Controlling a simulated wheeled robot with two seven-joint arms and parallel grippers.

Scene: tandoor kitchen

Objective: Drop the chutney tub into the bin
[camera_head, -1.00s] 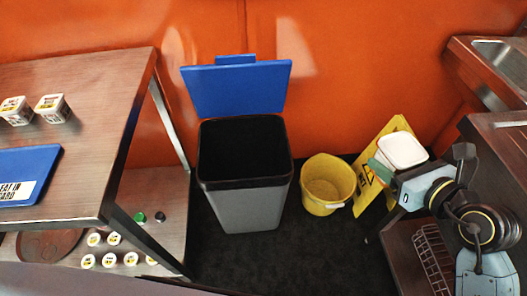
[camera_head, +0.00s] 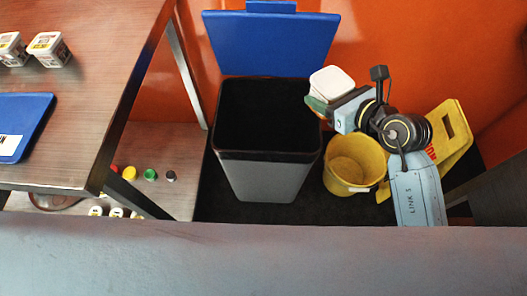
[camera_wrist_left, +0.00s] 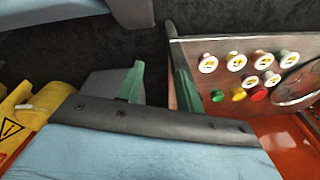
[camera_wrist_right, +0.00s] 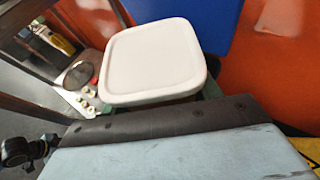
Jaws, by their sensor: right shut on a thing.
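The chutney tub (camera_head: 331,82) has a white square lid and is held in my right gripper (camera_head: 319,106), at the right edge of the bin's opening as seen from the head. In the right wrist view the tub's lid (camera_wrist_right: 155,58) fills the upper middle, with green fingertips partly hidden beneath it. The bin (camera_head: 266,178) is grey with a black rim and a dark opening. Its blue lid (camera_head: 270,42) stands open at the back. My left gripper (camera_wrist_left: 158,85) shows only in the left wrist view, with its green fingers apart and nothing between them.
A yellow bucket (camera_head: 352,165) stands right of the bin, partly below my right arm. A yellow wet-floor sign (camera_head: 455,135) is farther right. A wooden-topped table (camera_head: 85,105) at left carries small tubs (camera_head: 48,48) and a blue board (camera_head: 22,120). Bottles and tubs sit on its lower shelf.

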